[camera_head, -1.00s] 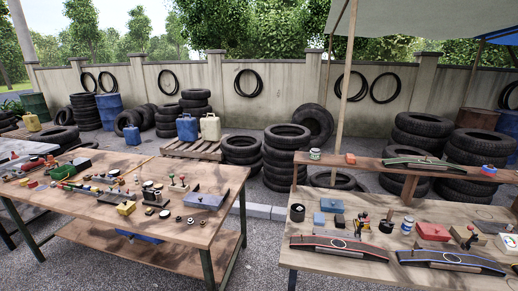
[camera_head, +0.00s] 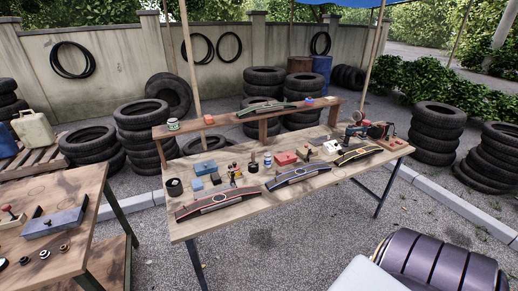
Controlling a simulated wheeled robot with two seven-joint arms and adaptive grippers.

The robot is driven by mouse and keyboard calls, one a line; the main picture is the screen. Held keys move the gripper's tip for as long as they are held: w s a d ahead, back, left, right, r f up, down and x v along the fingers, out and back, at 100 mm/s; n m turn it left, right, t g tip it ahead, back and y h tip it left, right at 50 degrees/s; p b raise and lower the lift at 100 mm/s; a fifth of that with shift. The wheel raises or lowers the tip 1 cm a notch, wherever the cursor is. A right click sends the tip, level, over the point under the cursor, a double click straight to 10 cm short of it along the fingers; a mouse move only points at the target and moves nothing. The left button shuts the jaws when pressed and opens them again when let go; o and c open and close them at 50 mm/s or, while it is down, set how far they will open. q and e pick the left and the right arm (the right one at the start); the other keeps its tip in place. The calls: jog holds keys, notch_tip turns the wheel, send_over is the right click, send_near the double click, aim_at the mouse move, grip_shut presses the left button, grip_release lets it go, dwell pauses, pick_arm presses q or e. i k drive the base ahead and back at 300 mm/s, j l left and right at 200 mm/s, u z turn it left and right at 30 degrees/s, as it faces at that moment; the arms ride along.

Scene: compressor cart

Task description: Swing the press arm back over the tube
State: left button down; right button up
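Neither of my grippers is in view. A long wooden workbench (camera_head: 243,206) stands in the middle. Dark curved tube or tyre pieces lie on it: one red-edged (camera_head: 215,203), one blue-edged (camera_head: 299,175) and one yellow-edged (camera_head: 357,154). A green-edged one (camera_head: 265,109) lies on the raised shelf (camera_head: 222,122). A small machine with dark and red parts (camera_head: 373,131) stands at the bench's right end. I cannot tell which thing is the press, or how its arm stands.
A second bench (camera_head: 60,258) is at lower left, with gravel between the benches. Tyre stacks (camera_head: 438,130) stand behind and to the right. A dark ribbed cylinder (camera_head: 440,265) and a pale block fill the lower right; I cannot tell if they are mine.

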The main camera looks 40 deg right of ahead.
aim_at(363, 129)
jog(key=k+l+z, duration=0.25)
jog(key=l+z, duration=0.25)
jog(key=l, duration=0.55)
jog(key=k+l+z, duration=0.1)
jog(key=l+z, duration=0.4)
jog(key=l, duration=0.55)
jog(key=i+l+z, duration=0.1)
jog(key=l+z, duration=0.35)
jog(key=l, duration=0.65)
jog(key=i+l, duration=0.15)
jog(key=i, duration=0.3)
jog(key=i+l+u, duration=0.1)
jog(key=i, duration=0.4)
jog(key=i+l, duration=0.3)
jog(key=i, duration=0.15)
jog(key=i+l+u, duration=0.1)
jog(key=i, duration=0.35)
jog(key=i+l, duration=0.35)
jog(key=i+j, duration=0.05)
jog(key=i, duration=0.05)
